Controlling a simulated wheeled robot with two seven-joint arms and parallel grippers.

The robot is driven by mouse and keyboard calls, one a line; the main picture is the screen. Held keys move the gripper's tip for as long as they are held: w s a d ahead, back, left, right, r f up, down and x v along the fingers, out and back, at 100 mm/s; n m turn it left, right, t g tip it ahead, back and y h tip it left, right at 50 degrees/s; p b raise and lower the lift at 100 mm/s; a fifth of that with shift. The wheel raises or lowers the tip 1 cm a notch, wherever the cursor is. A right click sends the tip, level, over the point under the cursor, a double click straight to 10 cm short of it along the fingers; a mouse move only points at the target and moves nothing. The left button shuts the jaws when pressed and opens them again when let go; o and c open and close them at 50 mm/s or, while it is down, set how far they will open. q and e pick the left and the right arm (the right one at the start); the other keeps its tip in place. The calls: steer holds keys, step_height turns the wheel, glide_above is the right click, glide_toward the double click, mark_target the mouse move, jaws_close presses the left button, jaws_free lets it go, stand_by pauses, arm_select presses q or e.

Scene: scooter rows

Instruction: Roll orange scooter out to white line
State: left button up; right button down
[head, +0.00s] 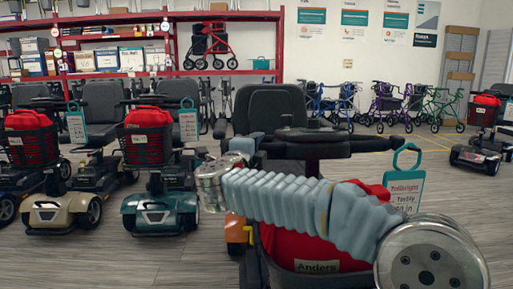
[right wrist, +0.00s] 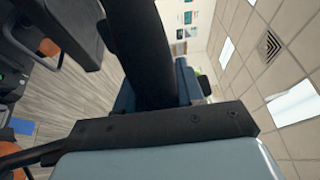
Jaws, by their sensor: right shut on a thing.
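The orange scooter (head: 235,229) stands directly in front of me in the head view, facing me. Its black seat (head: 272,106) and dark handlebar (head: 325,146) show above my arm. A red bag (head: 290,246) sits in its front basket, which has an "Anders" label. My right arm crosses in front and hides much of the scooter. My right gripper (head: 243,147) is at the left end of the handlebar. In the right wrist view, the gripper is shut on a dark bar (right wrist: 145,50). My left gripper and the white line are not in view.
A beige scooter (head: 62,211) and a teal scooter (head: 160,212) stand close on the left. Another scooter (head: 480,155) is at the far right. Several walkers (head: 390,105) line the back wall beside red shelves (head: 150,15). Wooden floor (head: 455,195) is clear at right.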

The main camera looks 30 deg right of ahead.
steer(key=c, duration=0.8)
jaws_free()
steer(key=shift+a, duration=0.1)
steer(key=v, duration=1.3)
steer(key=shift+s+a, duration=0.2)
steer(key=shift+a, duration=0.1)
steer(key=shift+f, duration=0.1)
